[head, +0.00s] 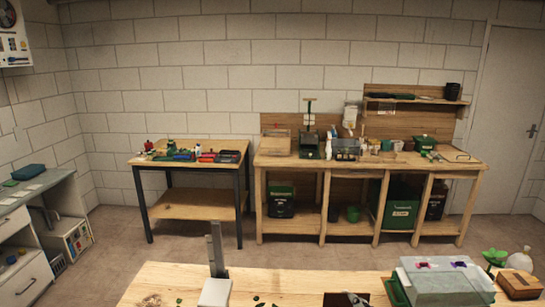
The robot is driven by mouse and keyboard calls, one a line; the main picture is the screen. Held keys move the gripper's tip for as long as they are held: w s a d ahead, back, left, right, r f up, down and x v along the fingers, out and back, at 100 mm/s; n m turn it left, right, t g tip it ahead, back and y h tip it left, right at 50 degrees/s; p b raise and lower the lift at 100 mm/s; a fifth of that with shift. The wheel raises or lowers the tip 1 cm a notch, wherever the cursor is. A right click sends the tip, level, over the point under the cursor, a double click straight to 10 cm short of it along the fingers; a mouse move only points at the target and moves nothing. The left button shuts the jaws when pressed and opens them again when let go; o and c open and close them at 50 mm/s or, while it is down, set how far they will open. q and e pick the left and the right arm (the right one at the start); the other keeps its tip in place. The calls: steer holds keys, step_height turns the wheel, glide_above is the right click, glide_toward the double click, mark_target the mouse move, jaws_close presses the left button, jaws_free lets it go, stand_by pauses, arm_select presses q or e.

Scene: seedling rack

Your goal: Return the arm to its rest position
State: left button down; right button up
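Neither of my arms nor grippers can be made out in the head view, so their pose is hidden from me. A wooden bench (300,281) crosses the bottom of the view, cut off by the lower edge. On it stands a grey upright post with a white base (215,292); I cannot tell what it is. A grey box (445,283) with pink and purple marks on top stands on the bench at the right, with green edges showing beside it.
Small green leaves (260,303) and a dark item (345,299) lie at the bench's near edge. A wooden block (520,285), a green plant (494,257) and a pale bag (520,260) are at the right. Workbenches (275,160) line the back wall, with bare floor (180,247) before them.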

steer(key=s+d+f+m+g+h, duration=0.15)
steer(key=s+f+m+g, duration=0.4)
steer(key=s+f, duration=0.55)
steer(key=s+d+f+m+g+y, duration=0.15)
steer(key=s+f+m+g, duration=0.4)
steer(key=s, duration=0.85)
steer(key=s+f+n+g+h+b, duration=0.1)
steer(key=s+f+b, duration=0.15)
steer(key=f, duration=1.45)
steer(key=s+f+g+b, duration=0.1)
steer(key=f+g+b, duration=0.15)
steer(key=f, duration=1.55)
steer(key=s+d+f+b, duration=0.3)
steer(key=s+f+b, duration=0.2)
steer(key=s+f, duration=1.1)
step_height(320, 180, down, 2)
steer(key=shift+f+n, duration=0.2)
steer(key=shift+n, duration=0.1)
